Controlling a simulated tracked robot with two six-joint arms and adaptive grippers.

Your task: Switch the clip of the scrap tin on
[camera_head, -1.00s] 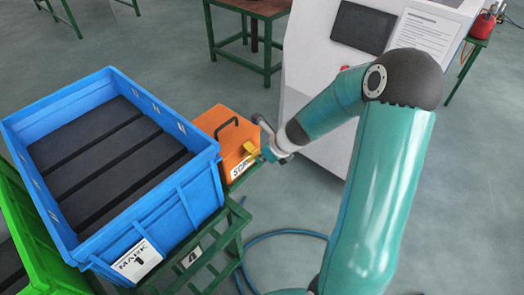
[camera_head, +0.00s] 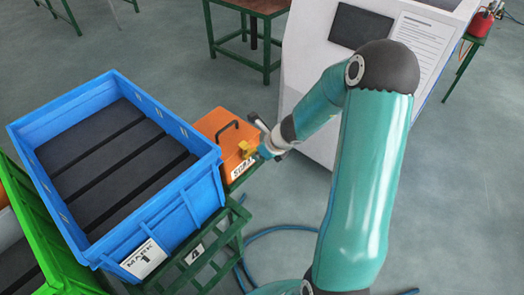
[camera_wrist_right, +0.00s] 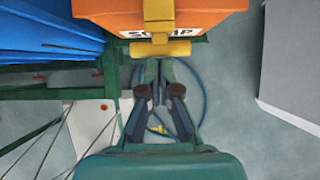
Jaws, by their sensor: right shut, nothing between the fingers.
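The orange scrap tin (camera_head: 212,126) has a dark handle on its lid and a white label on its front. Its yellow clip (camera_head: 245,149) is at the front edge, beside my right gripper (camera_head: 263,150). In the right wrist view the tin (camera_wrist_right: 95,10) is at the top, and the clip (camera_wrist_right: 160,48) shows as a strap with a crossbar over part of the label. There my right gripper (camera_wrist_right: 157,68) is shut and empty, its tips just below the crossbar. I cannot tell whether they touch it. My left gripper is out of view.
A blue crate (camera_head: 192,205) with dark bars stands left of the tin, on a green metal stand (camera_head: 222,243). A green crate (camera_head: 50,262) is at lower left. A white cabinet (camera_head: 318,62) stands behind my right arm. A blue hose lies on the floor.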

